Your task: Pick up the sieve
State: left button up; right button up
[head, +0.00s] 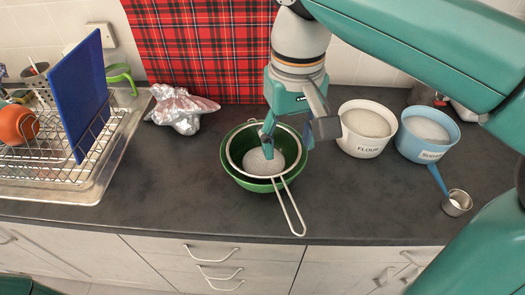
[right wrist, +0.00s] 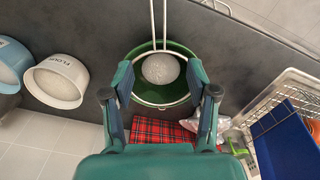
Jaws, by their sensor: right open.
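The sieve (head: 290,207) has a pale round rim and a long wire handle. It rests in the green bowl (head: 243,177) on the dark counter, its handle reaching over the bowl's edge toward the counter front. A pale, rounded mass lies inside the rim. My right gripper (head: 287,145) is open above the far part of the sieve and hides some of its rim. In the right wrist view, the sieve's handle (right wrist: 153,22) points up and the bowl (right wrist: 178,48) lies between and beyond the open fingers. I cannot tell whether a finger touches the rim. My left gripper is not in view.
A foil-like bag (head: 180,108) and a dish rack (head: 50,165) are at left.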

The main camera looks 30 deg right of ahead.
jog(key=b, duration=0.1)
send_near(284, 194)
notch_tip(284, 194, down, 6)
jog(key=shift+w+r, duration=0.1)
jog(key=shift+r, duration=0.15)
jog(key=shift+f, duration=2.65)
grip_shut()
